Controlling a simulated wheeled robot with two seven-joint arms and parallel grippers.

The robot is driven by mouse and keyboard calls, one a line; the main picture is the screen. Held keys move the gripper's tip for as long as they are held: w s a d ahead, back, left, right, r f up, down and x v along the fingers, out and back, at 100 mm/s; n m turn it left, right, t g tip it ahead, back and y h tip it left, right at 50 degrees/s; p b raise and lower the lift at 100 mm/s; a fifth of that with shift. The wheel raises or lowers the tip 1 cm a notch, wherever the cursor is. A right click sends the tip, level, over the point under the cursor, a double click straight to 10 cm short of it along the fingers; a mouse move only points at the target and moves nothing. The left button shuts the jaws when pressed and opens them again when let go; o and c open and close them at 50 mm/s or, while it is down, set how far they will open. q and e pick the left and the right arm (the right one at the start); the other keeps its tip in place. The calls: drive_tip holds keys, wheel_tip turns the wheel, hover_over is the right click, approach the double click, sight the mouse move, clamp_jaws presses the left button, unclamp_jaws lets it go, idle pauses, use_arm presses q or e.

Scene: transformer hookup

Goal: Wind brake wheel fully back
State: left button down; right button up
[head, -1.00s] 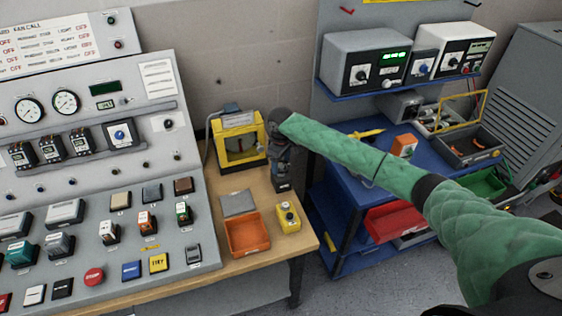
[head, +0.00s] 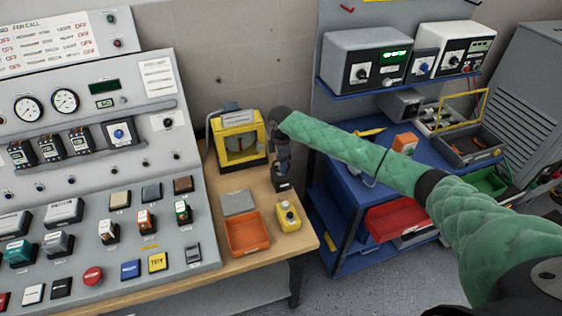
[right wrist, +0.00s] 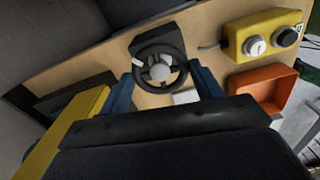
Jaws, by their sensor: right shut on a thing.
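The brake wheel (right wrist: 149,55) is a small black wheel with a pale hub on a dark mount; it shows in the right wrist view. The mount (head: 283,184) stands on the wooden bench, right of the yellow-framed unit, in the head view. My right gripper (right wrist: 160,72) reaches down over the wheel, one blue finger at each side of it, and is shut on its rim. In the head view the gripper (head: 283,166) and my forearm hide most of the wheel. I cannot read the wheel's turn angle. My left gripper is not in view.
A yellow-framed unit (head: 239,120) stands close to the left of the gripper. An orange tray (head: 247,236), a grey plate (head: 237,203) and a yellow button box (head: 288,216) lie in front. A blue shelf cart (head: 347,183) stands to the right.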

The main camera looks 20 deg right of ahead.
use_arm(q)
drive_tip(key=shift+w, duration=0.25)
use_arm(e)
drive_tip(key=shift+w+r+n, duration=0.1)
drive_tip(key=shift+r+n, duration=0.05)
drive_tip(key=shift+n, duration=0.15)
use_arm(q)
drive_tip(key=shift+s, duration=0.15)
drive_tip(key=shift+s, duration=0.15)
use_arm(e)
drive_tip(key=o, duration=1)
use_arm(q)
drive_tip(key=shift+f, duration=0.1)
use_arm(e)
drive_tip(key=shift+r+b, duration=0.15)
drive_tip(key=shift+b, duration=0.15)
wheel_tip(320, 180, up, 6)
drive_tip(key=b, duration=0.3)
drive_tip(key=shift+r, duration=0.7)
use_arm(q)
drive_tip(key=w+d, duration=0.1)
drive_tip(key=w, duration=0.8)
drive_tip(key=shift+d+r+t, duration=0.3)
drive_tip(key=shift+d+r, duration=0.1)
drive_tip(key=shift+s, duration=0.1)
use_arm(e)
drive_tip(key=shift+f, duration=0.1)
